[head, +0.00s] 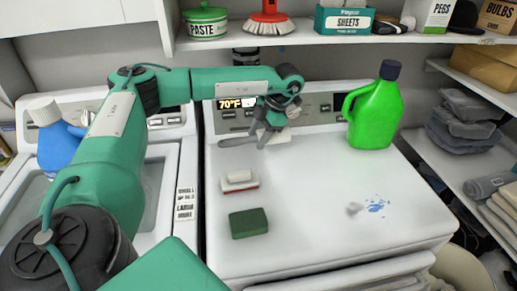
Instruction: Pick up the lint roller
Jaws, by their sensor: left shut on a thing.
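The lint roller (237,142) appears to be the item with a grey handle and a white roll near the back of the white machine top, by the control panel. My left gripper (264,137) reaches over from the left and is shut on it, around its middle. The fingers hide part of it, and I cannot tell whether it touches the machine top. My right gripper is not in view.
A red-and-white brush (239,181) and a green sponge (248,223) lie on the machine top (310,215). A green jug (373,115) stands at its back right, with a blue spill (376,206) in front. A loaded shelf (330,38) overhangs the back.

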